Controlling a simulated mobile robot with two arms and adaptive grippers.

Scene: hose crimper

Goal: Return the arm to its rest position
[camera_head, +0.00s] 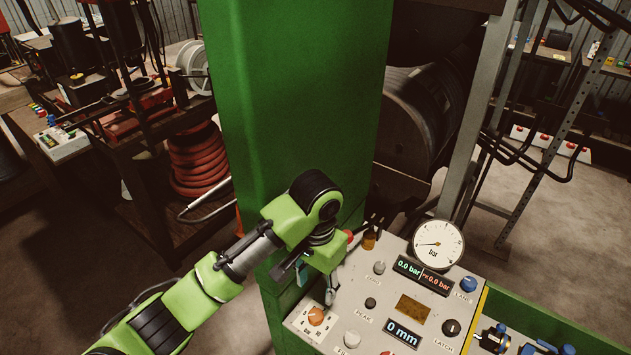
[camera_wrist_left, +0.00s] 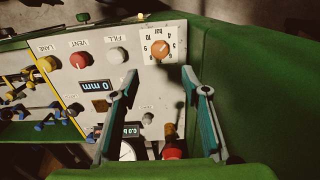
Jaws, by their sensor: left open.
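My left arm reaches in from the lower left in the head view, and its gripper (camera_head: 318,287) hangs over the left edge of the control panel (camera_head: 340,330). In the left wrist view the two fingers (camera_wrist_left: 159,75) are spread apart with nothing between them. The orange bar knob (camera_head: 316,316) is just below the fingertips; it also shows in the left wrist view (camera_wrist_left: 160,49), a little beyond them. I cannot tell whether a finger touches it. My right gripper is in neither view.
A tall green column (camera_head: 290,90) stands behind my wrist. A pressure gauge (camera_head: 438,244) rises from the panel's back. A red knob (camera_wrist_left: 172,152) and an amber part (camera_head: 369,238) sit near the fingers. A bench (camera_head: 150,140) with a red hose coil (camera_head: 197,160) is at left.

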